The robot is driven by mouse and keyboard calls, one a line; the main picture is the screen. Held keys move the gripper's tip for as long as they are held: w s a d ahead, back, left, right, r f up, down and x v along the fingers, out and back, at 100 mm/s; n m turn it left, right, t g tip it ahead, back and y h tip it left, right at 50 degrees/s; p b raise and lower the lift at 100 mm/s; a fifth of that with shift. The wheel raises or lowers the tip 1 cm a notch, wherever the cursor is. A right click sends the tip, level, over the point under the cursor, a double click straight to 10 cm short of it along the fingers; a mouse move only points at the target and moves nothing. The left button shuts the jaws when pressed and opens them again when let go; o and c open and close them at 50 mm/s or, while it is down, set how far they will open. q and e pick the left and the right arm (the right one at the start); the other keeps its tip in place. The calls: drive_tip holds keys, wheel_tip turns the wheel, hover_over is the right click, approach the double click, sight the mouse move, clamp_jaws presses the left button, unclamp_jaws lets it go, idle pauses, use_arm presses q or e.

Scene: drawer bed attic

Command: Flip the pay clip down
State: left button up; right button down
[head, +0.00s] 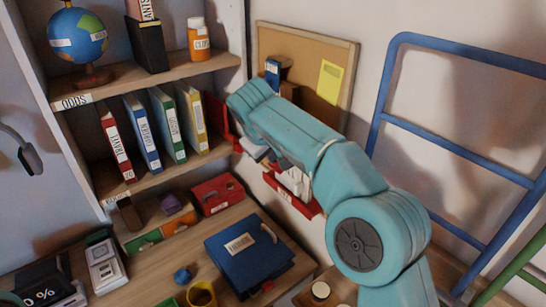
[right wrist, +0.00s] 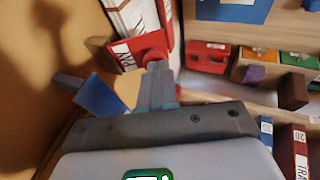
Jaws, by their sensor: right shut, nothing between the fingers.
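The pay clip (right wrist: 125,56) is red with a white "PAY" label and a rounded red end. In the right wrist view it sits at the upper middle, below a stack of white papers (right wrist: 130,17). My right gripper (right wrist: 157,68) is shut and empty. Its fingertips are at the rounded red end of the clip; I cannot tell whether they touch. In the head view my teal right arm hides most of that gripper, and red parts with white papers (head: 293,182) show below and behind it. My left gripper is not in view.
A corkboard (head: 334,62) with a yellow note and a blue clip (head: 272,72) hangs behind my arm. Shelves with binders (head: 163,123) stand at left. A desk with a blue box (head: 245,248) and a red box (head: 218,192) is below. A blue ladder frame (head: 455,147) is at right.

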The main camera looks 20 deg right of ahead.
sight(277, 166)
wheel_tip(277, 166, down, 5)
drive_tip(key=t+h+b, duration=0.2)
drive_tip(key=h+b, duration=0.2)
drive_tip(key=b, duration=0.1)
drive_tip(key=n+t+h+b, duration=0.1)
drive_tip(key=t+h+b, duration=0.1)
drive_tip(key=b, duration=0.4)
drive_tip(key=shift+n+h, duration=0.3)
drive_tip(key=shift+h, duration=0.6)
drive_tip(key=shift+s+d+r, duration=0.1)
drive_tip(key=shift+r, duration=0.2)
drive_tip(key=shift+f, duration=0.1)
